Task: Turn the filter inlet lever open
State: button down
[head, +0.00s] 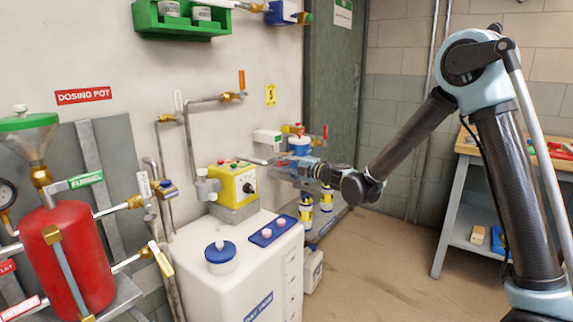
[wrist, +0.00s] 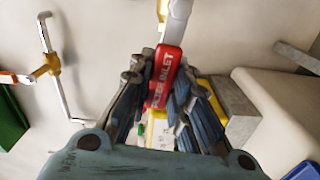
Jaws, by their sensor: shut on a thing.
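The filter inlet lever shows in the wrist view as a red grip (wrist: 164,72) with partly readable white lettering, on a pale metal arm that runs to the top edge. My gripper (wrist: 160,90) has its ribbed fingers closed on both sides of this red grip. In the head view my gripper (head: 291,165) is beside the yellow pump box, at the end of a pale metal bar (head: 254,161) that looks like the lever's arm. The red grip is hidden there by my gripper. I cannot make out the valve body.
The yellow pump box (head: 234,182) and white day tank (head: 240,255) stand close below and left of my gripper. A blue-and-white filter unit (head: 299,146) is just behind it. Pipes with brass valves (head: 232,97) line the wall. A workbench (head: 465,149) stands right; floor between is clear.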

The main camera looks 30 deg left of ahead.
jog(key=shift+w+d, duration=0.1)
jog(key=c, duration=1.5)
grip_release()
jog(key=shift+o, duration=0.2)
jog(key=d, duration=1.2)
jog(key=shift+s, duration=0.4)
jog(key=shift+f, duration=0.1)
